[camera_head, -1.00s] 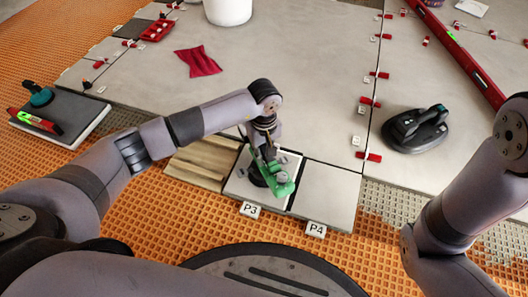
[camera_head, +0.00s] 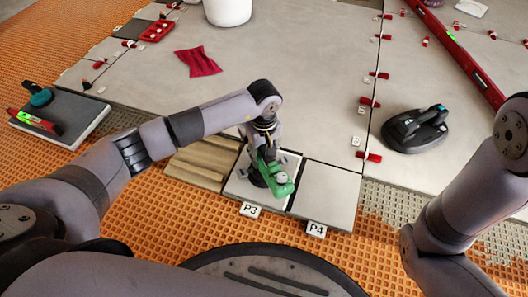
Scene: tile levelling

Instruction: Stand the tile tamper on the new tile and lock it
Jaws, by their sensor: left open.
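The tamper's lock cannot be made out. My right gripper is out of view; only links of the right arm show at the right edge.
A bare tile (camera_head: 328,190) lies at P4. A red level (camera_head: 460,55), red cloth (camera_head: 198,62) and white bucket (camera_head: 228,10) lie farther off.

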